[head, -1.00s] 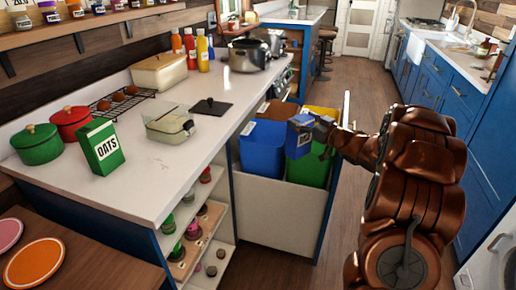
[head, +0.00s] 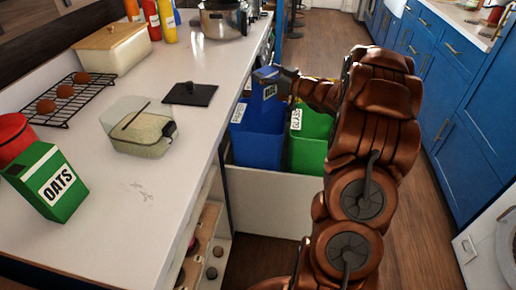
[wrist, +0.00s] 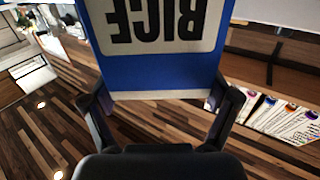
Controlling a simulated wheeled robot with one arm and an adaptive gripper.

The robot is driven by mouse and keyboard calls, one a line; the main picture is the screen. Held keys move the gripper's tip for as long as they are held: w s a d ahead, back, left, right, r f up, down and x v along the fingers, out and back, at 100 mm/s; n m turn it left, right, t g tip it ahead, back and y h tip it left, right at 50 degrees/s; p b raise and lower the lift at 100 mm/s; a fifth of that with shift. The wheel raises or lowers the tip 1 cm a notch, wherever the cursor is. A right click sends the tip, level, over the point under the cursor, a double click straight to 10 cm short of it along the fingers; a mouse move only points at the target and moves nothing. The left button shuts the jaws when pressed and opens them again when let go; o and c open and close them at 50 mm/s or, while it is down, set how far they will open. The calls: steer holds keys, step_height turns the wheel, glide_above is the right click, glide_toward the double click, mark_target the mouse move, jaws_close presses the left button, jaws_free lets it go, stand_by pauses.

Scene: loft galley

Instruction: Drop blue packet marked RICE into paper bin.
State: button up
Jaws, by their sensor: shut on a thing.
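The blue packet (head: 264,75) is in my gripper (head: 278,80), held above the open bin drawer. In the wrist view the blue packet (wrist: 155,75) sits between both fingers of my gripper (wrist: 158,100), its RICE label upside down. In the head view the packet is above the rear part of a blue bin (head: 258,145).
A white counter (head: 150,200) runs along the left, with a green OATS box (head: 47,182), a container (head: 140,125), a black board (head: 190,93) and a pot (head: 224,18). The drawer front (head: 265,200) stands out from the counter. Wooden floor lies open to the right.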

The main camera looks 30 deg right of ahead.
steer(key=shift+f+b, duration=1.8)
steer(key=shift+f, duration=0.4)
steer(key=o, duration=1.4)
steer(key=shift+s, duration=0.1)
steer(key=v, duration=1.2)
steer(key=shift+r, duration=0.1)
